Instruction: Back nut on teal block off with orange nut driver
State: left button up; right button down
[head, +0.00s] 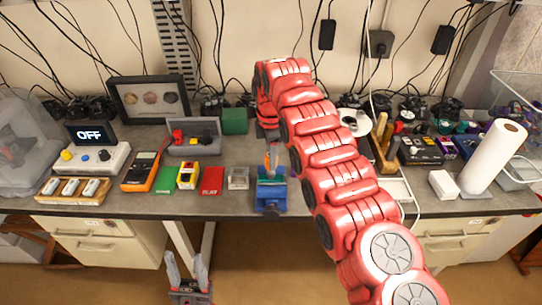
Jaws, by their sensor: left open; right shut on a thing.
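A blue vise (271,198) stands at the front edge of the bench, with the teal block (280,172) between its jaws. The nut on the block is too small to make out. The orange nut driver (267,160) is upright right above or at the block; I cannot tell whether its tip touches the nut. My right gripper (272,146) is shut on the driver from above, partly hidden by my red arm. My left gripper (186,262) is open and empty, low in front of the bench.
Left of the vise are a clear small box (238,178), a red block (211,181), a yellow device (187,176) and an orange multimeter (141,171). A paper roll (493,157) stands at the right. My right arm covers the bench right of the vise.

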jog(key=shift+r+n+p, duration=0.15)
jog(key=shift+n+p, duration=0.35)
jog(key=n+p, duration=0.2)
jog(key=n, duration=0.2)
jog(key=n+p, duration=0.1)
jog(key=n, duration=0.6)
jog(key=shift+n, duration=0.3)
jog(key=shift+c, duration=2)
grip_release()
